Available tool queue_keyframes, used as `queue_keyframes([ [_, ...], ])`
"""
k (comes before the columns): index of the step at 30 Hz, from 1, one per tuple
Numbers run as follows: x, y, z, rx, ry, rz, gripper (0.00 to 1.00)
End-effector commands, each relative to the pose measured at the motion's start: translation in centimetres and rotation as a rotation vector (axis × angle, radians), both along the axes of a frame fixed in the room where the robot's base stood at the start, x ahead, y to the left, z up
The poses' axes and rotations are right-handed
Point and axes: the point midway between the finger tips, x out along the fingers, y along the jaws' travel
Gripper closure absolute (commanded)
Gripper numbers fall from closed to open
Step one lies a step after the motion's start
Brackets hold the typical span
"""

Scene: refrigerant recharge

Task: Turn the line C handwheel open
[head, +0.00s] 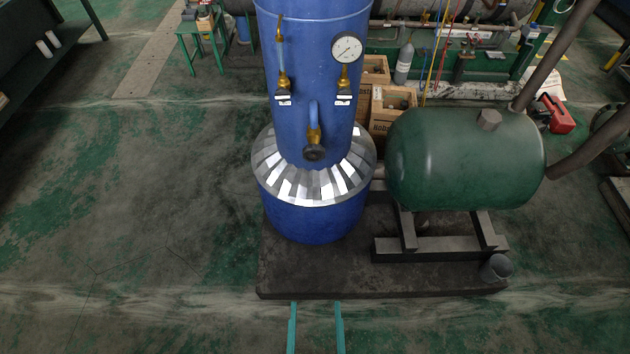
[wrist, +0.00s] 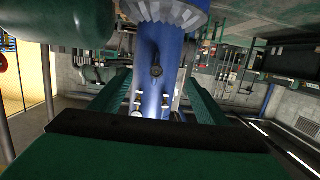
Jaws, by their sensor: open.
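A blue column (head: 315,60) stands upright with a silver segmented skirt (head: 318,180) near its base. On its front, a bent blue pipe with a brass fitting carries a small dark round part (head: 315,153), which looks like a handwheel. It also shows in the wrist view (wrist: 156,71). Brass valves sit at left (head: 282,85) and right (head: 344,84) with small white tags, too small to read. A pressure gauge (head: 346,48) is above the right valve. My gripper (head: 316,304) is open and empty, its two teal fingers low in front of the column, apart from it.
A green horizontal tank (head: 465,158) on a stand is right of the column, both on a dark plinth (head: 330,275). A grey cup-like object (head: 495,267) is at the plinth's right corner. Wooden crates (head: 390,105) stand behind. The floor at left (head: 130,200) is clear.

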Motion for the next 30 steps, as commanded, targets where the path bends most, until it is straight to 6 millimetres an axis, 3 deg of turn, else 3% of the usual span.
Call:
queue_keyframes([
  [1, 1.9, 0.0, -0.3, -0.002, -0.019, 0.005, 0.31],
  [11, 13.5, 0.0, -1.4, -0.007, -0.091, 0.013, 0.31],
  [21, 26.2, -0.1, 1.3, 0.000, -0.161, 0.000, 0.31],
  [25, 29.7, 0.0, 2.7, 0.005, -0.178, -0.004, 0.31],
  [30, 32.2, 0.1, 3.9, 0.010, -0.190, -0.007, 0.31],
])
